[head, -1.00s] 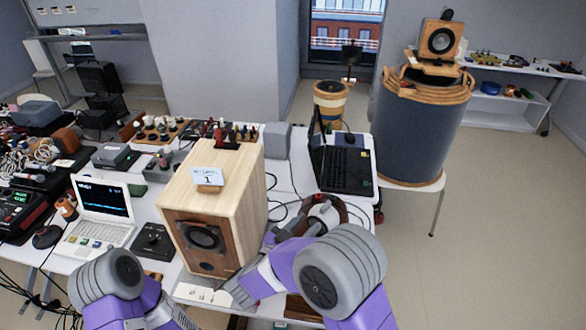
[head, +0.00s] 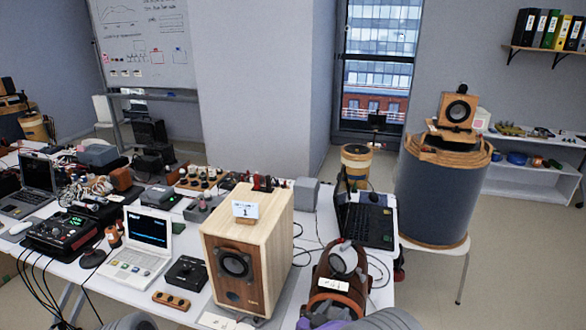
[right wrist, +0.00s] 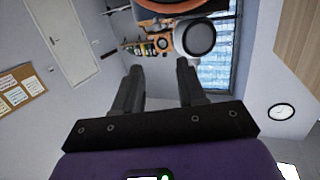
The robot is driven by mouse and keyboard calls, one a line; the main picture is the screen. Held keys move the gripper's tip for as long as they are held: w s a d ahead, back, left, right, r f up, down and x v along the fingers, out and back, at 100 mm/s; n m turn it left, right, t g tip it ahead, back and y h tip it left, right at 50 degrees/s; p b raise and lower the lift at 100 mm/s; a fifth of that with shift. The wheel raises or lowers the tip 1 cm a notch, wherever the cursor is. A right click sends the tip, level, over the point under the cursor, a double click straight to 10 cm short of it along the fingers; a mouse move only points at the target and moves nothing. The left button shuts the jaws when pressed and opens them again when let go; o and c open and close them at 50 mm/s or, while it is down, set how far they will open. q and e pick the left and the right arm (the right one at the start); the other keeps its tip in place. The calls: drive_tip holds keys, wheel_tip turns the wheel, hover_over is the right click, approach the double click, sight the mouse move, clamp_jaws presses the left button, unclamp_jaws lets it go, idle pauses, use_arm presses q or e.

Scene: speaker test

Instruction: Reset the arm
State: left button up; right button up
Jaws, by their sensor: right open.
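My right gripper (right wrist: 159,78) shows in the right wrist view with its two dark fingers apart and nothing between them. A round white thing with a grey face (right wrist: 196,38) shows past the fingertips, under a brown curved edge (right wrist: 170,5). In the head view only bits of my arms show along the bottom edge, and the right gripper's fingers cannot be made out there. My left gripper is not in view. A wooden speaker (head: 247,255) with a card marked 1 (head: 245,209) stands upright on the white table (head: 75,292).
A brown rounded object with a white top (head: 338,280) stands right of the speaker, close to my right arm. A black laptop (head: 366,222), a white laptop (head: 140,247) and several devices and cables crowd the table. A large grey drum (head: 432,195) stands at right. Floor at far right is clear.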

drive_tip(key=s+d+f+n+g+y, duration=0.15)
drive_tip(key=f+y, duration=0.25)
drive_tip(key=f, duration=0.6)
drive_tip(key=s+f+n+g+y, duration=0.2)
drive_tip(key=s+f+g+y, duration=0.15)
drive_tip(key=f, duration=0.65)
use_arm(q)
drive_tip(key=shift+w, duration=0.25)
use_arm(e)
drive_tip(key=s+a+f+g+y, duration=0.1)
drive_tip(key=s+f+g+y, duration=0.2)
drive_tip(key=s, duration=0.6)
drive_tip(key=s+a+f+n+g+y, duration=0.1)
drive_tip(key=s+f+g+y, duration=0.2)
drive_tip(key=s, duration=0.7)
wheel_tip(320, 180, down, 2)
drive_tip(key=shift+s+f+g, duration=0.2)
drive_tip(key=shift+f+g, duration=0.05)
drive_tip(key=shift+g, duration=0.55)
drive_tip(key=shift+y, duration=0.25)
